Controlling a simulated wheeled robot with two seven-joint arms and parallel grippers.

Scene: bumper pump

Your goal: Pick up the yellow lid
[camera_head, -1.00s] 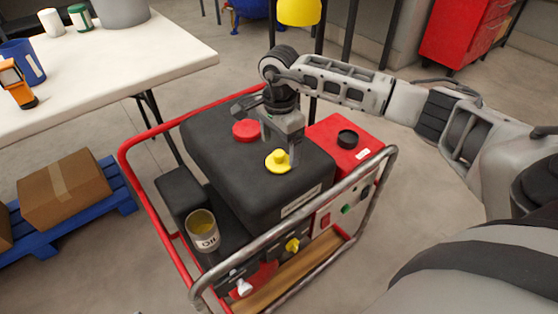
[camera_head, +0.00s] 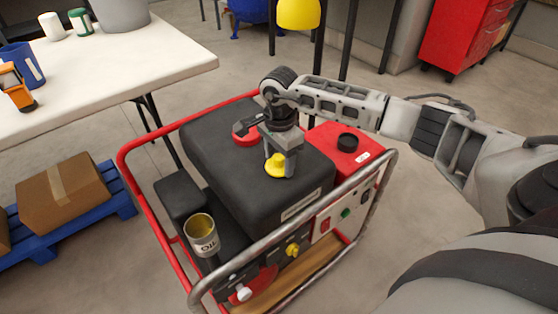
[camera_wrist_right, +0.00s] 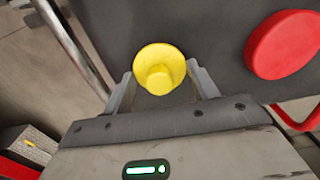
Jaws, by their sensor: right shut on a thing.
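The yellow lid (camera_head: 276,166) sits over the top of the black tank of the pump machine, near its front right part. It is round with a raised knob, and it shows between the fingers in the right wrist view (camera_wrist_right: 160,68). My right gripper (camera_head: 279,160) reaches down from above and is shut on the yellow lid, one finger on each side. I cannot tell whether the lid is lifted off the tank. My left gripper is not in view.
A red cap (camera_head: 246,139) is on the same black tank (camera_head: 220,150), close to my right gripper. A tubular frame (camera_head: 290,235) surrounds the machine. An oil can (camera_head: 202,235) stands at its front left. A white table (camera_head: 150,60) is at the left.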

